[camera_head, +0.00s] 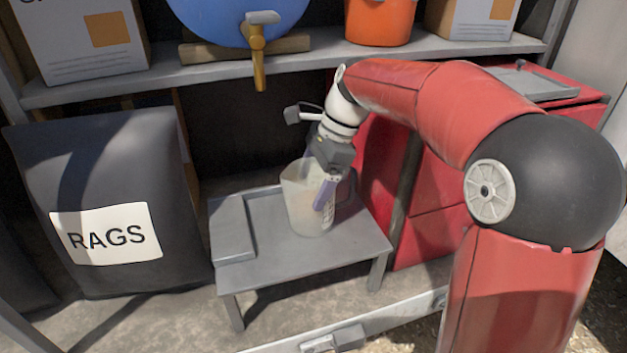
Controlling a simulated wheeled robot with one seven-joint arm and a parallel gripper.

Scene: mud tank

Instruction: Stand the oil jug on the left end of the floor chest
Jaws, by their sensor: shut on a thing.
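The oil jug (305,212) is a translucent, pale measuring jug. It is upright at the right half of a low grey stand (270,265); I cannot tell whether its base touches the stand. My gripper (326,190) reaches down from the upper right and is shut on the jug at its right side, its fingers partly covering the jug's wall. A red chest (432,232) with a grey tray on top stands on the floor right of the stand, and I take it as the floor chest. My arm hides much of its top and front, including the top of its left end.
A black rags bag (110,200) stands left of the stand. A metal rail (370,325) crosses the front.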

